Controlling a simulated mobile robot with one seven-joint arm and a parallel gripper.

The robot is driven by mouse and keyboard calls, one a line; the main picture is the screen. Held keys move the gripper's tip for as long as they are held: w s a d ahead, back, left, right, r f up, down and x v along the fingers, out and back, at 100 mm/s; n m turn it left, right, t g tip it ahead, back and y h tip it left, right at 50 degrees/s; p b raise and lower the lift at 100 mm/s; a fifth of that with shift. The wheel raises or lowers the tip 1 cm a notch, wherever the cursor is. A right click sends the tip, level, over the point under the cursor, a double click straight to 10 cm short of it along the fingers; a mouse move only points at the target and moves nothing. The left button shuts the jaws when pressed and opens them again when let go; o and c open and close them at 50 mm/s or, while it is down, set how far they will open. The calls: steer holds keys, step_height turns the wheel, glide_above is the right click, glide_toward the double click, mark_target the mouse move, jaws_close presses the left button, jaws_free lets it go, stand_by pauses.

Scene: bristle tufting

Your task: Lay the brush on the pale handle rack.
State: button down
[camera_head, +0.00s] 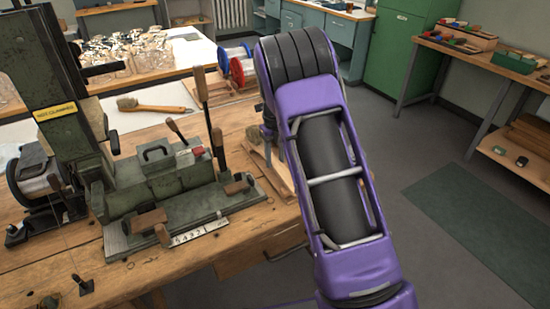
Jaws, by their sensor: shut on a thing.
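My gripper (269,127) is mostly hidden behind my purple arm; only a dark part shows at the arm's left edge. It is shut on a brush, whose tan bristle head (254,134) shows just left of the gripper. The rest of this brush is hidden by the arm. The pale handle rack (279,180) is partly visible at the bench's right edge, beneath and beside the gripper, its right part covered by the arm. I cannot tell whether the held brush touches the rack.
A grey-green clamping machine (165,175) with upright levers stands left of the rack. Another wooden-handled brush (150,107) lies behind it. Red and blue spools (240,68) stand farther back. A green cabinet (398,50) and side bench (470,52) are across the open floor.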

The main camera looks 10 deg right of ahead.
mark_target(275, 162)
steer(key=shift+f, duration=0.1)
steer(key=shift+c, duration=2.3)
jaws_free()
step_height(275, 162, up, 12)
steer(key=p, duration=0.1)
steer(key=shift+p, duration=0.35)
steer(key=shift+r, duration=0.2)
